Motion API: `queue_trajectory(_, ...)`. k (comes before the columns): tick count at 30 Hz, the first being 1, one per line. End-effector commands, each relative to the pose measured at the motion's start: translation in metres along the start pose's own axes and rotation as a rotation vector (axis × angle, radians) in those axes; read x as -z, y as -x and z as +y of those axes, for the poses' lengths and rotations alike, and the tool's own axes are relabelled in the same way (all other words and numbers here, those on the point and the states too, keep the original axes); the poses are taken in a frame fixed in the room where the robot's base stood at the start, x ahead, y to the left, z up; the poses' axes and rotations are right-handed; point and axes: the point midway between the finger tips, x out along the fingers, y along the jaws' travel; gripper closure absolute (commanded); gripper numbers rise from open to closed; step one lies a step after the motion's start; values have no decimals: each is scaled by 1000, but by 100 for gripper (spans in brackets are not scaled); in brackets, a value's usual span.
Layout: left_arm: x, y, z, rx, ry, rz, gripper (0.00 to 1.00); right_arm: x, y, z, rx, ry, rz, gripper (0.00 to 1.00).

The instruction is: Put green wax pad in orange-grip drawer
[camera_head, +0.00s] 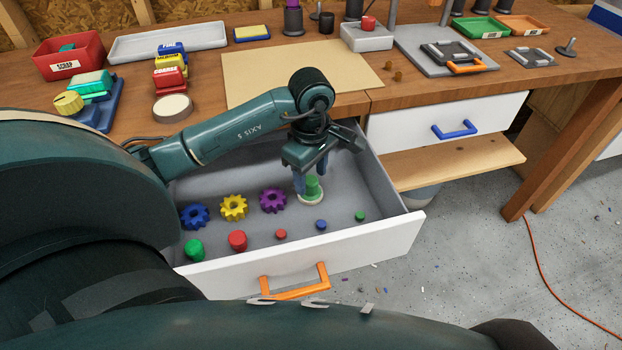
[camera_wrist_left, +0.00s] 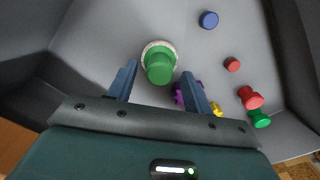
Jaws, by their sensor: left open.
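The orange-grip drawer (camera_head: 379,239) is pulled open, with its orange handle (camera_head: 294,283) on the white front. The green wax pad (camera_head: 313,186), a green knob on a pale round base, stands in the drawer's right half. It also shows in the left wrist view (camera_wrist_left: 159,65), upright on the grey floor. My left gripper (camera_head: 312,180) reaches down into the drawer at the pad. In the left wrist view its blue fingers (camera_wrist_left: 160,86) are spread, one to each side of the pad's near edge, with gaps. My right gripper does not show.
The drawer also holds blue (camera_head: 195,215), yellow (camera_head: 234,207) and purple (camera_head: 272,200) gears and several coloured pegs along the front. A closed drawer with a blue handle (camera_head: 454,129) is to the right. A red scrap bin (camera_head: 68,56) and trays stand on the bench.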

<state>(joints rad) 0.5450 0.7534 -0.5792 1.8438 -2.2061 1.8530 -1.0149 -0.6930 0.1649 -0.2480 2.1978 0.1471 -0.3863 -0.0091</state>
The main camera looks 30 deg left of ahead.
Motion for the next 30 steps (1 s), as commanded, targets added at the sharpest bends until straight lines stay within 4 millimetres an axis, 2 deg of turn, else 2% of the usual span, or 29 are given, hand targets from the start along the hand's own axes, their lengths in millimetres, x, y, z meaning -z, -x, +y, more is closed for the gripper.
queue_trajectory(1,1,13,1,-6,-1,3,49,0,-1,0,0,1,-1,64)
queue_trajectory(6,1,51,1,-6,0,4,49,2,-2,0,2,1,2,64)
queue_trajectory(12,0,84,1,-4,-1,2,49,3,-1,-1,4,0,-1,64)
queue_trajectory(18,0,96,0,0,0,1,49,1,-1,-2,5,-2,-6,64)
queue_trajectory(30,0,96,0,0,0,1,49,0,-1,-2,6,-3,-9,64)
